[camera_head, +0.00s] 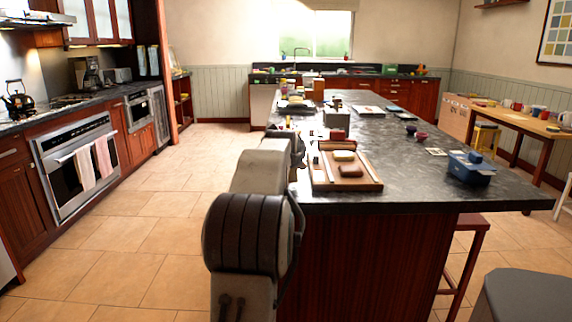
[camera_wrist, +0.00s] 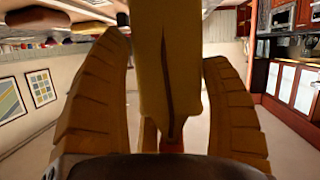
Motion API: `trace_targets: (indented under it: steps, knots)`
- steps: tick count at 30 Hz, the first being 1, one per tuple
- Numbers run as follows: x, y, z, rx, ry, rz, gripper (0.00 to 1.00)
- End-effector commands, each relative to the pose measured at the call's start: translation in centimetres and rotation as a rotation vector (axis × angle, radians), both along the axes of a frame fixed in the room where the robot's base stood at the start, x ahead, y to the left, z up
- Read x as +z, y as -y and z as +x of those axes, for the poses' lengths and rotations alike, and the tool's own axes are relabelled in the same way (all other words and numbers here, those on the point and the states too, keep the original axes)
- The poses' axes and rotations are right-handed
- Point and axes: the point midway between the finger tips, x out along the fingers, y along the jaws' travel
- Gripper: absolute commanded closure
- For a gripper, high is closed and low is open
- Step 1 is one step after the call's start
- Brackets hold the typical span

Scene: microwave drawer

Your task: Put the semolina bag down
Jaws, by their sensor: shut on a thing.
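In the wrist view, my gripper (camera_wrist: 162,75) has its two ribbed fingers on either side of a tall yellow-brown bag (camera_wrist: 168,40), which I take to be the semolina bag. The gripper is shut on the bag. A dark crease runs down the bag's face, and its upper end is cut off by the frame. In the head view, my arm reaches forward along the left edge of the island counter (camera_head: 450,188). My own arm hides most of the gripper there, and I cannot make out the bag in that view.
A wooden tray (camera_head: 322,184) with a yellow block and a brown block lies on the near counter. A blue box (camera_head: 470,168) stands right of it. Bare countertop lies between them. Several small items crowd the counter's far left. A red stool (camera_head: 466,240) stands at the right.

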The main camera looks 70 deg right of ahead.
Motion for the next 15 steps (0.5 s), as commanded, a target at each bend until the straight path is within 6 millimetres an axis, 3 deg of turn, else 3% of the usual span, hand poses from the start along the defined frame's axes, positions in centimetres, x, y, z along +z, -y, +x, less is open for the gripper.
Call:
trace_targets:
  steps: [6,15]
  knots:
    - [-2.3,0.5,-0.9,-0.014,-0.001,-0.005,0.62]
    - [-2.2,0.6,-0.9,-0.016,0.000,-0.006,0.62]
